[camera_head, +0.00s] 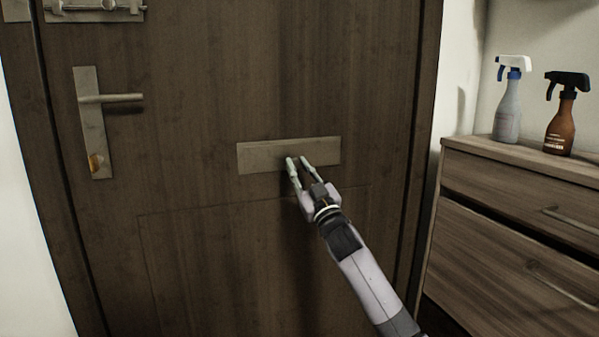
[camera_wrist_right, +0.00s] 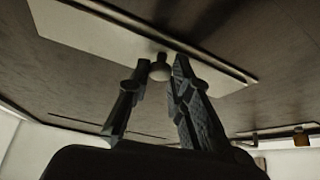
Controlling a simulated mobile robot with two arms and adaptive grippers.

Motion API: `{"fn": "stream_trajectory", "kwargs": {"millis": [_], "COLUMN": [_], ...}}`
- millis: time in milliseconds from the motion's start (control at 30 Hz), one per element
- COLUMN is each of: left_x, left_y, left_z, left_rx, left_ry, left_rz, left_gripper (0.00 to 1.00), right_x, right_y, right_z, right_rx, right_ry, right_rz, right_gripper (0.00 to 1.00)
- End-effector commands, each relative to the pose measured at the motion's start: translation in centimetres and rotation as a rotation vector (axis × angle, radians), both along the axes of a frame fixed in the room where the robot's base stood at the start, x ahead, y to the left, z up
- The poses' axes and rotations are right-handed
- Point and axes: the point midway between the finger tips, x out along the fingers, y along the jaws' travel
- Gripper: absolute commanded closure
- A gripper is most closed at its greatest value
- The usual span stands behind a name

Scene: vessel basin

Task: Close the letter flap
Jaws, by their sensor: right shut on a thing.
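The letter flap (camera_head: 262,158) is a pale, wide rectangular plate in the middle of the dark wooden door (camera_head: 220,90). In the head view it looks about flush with the door; I cannot tell whether a small gap is left. My right gripper (camera_head: 299,161) is at the flap's lower edge, right of its middle. In the right wrist view, the flap (camera_wrist_right: 85,30) spans the top, and a small round knob (camera_wrist_right: 160,72) sits between the fingertips of my right gripper (camera_wrist_right: 158,68). The fingers are shut on this knob. My left gripper is not in view.
A lever handle (camera_head: 112,98) on a plate is at the door's left, with a latch (camera_head: 95,6) above. A wooden drawer cabinet (camera_head: 480,180) stands at the right, bearing a grey spray bottle (camera_head: 508,105) and a brown one (camera_head: 561,125). The door around the flap is clear.

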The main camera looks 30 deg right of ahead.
Motion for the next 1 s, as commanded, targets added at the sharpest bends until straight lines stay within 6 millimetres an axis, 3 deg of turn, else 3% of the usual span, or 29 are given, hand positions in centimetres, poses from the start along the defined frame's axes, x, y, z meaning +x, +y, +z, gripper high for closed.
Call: {"fn": "stream_trajectory", "kwargs": {"millis": [300, 333, 633, 1000], "left_x": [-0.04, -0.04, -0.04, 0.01], "left_y": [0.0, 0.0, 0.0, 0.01], "left_z": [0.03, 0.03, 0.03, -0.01], "left_rx": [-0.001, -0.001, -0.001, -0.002], "left_ry": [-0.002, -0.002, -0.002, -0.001], "left_rz": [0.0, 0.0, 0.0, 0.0], "left_gripper": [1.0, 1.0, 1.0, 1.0], "right_x": [0.0, 0.0, 0.0, -0.36], "right_y": [0.01, 0.01, 0.0, 0.04], "right_z": [0.06, 0.07, 0.05, -0.28], "right_rx": [0.0, 0.0, 0.0, 0.001], "right_ry": [-0.002, -0.002, -0.001, 0.0], "right_rz": [0.001, 0.001, 0.0, 0.0], "right_gripper": [1.0, 0.8, 0.61, 0.61]}}
